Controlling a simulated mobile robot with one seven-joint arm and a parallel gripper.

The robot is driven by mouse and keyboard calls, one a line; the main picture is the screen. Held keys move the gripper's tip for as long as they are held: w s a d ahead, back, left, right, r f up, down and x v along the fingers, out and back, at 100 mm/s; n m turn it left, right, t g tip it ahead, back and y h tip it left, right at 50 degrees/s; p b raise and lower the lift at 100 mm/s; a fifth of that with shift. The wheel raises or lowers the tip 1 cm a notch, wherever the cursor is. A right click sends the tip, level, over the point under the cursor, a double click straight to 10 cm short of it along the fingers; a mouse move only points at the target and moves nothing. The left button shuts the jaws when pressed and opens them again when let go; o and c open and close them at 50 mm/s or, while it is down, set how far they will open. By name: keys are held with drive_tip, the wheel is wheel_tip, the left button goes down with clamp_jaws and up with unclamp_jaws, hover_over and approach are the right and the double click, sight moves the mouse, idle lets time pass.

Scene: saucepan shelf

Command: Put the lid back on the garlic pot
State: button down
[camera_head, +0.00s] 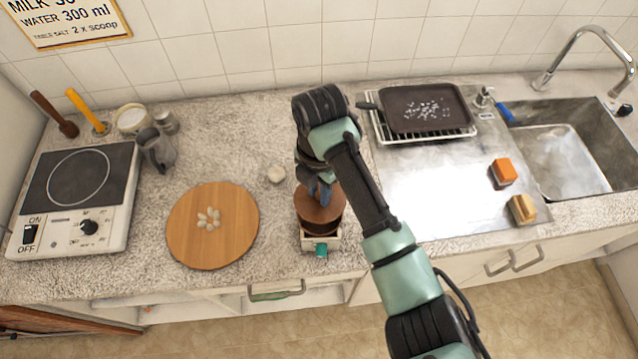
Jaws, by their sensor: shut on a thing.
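My gripper (321,190) is at the middle of the counter, pointing down, shut on a round brown lid (312,211). The lid is directly over a dark brown round pot (321,230), whose rim shows just below the lid's front edge. I cannot tell whether the lid touches the pot or hovers slightly above it. The gripper and wrist hide the lid's knob and much of its back. A pale garlic bulb (276,174) lies on the counter to the left of the pot.
A pale block with a teal knob (320,248) shows below the pot at the counter's front. A round wooden board (186,246) with several garlic cloves is left. A dark pan (425,109) on a rack stands behind right, near the sink (565,160). A hot plate (76,195) is far left.

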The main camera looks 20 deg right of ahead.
drive_tip(key=shift+w+d+f+b, duration=0.1)
drive_tip(key=shift+w+f+b, duration=0.1)
drive_tip(key=shift+f+b, duration=0.85)
wheel_tip(320, 180, down, 2)
drive_tip(key=shift+s+f+b, duration=0.1)
drive_tip(key=shift+f+b, duration=0.15)
drive_tip(key=shift+b, duration=0.8)
wheel_tip(320, 180, down, 2)
drive_tip(key=shift+b, duration=0.55)
drive_tip(key=shift+r+p, duration=0.1)
drive_tip(key=shift+p, duration=0.25)
drive_tip(key=shift+f, duration=0.25)
idle(0.7)
drive_tip(key=shift+c, duration=0.7)
unclamp_jaws()
drive_tip(key=shift+r+p, duration=0.15)
drive_tip(key=shift+p, duration=0.2)
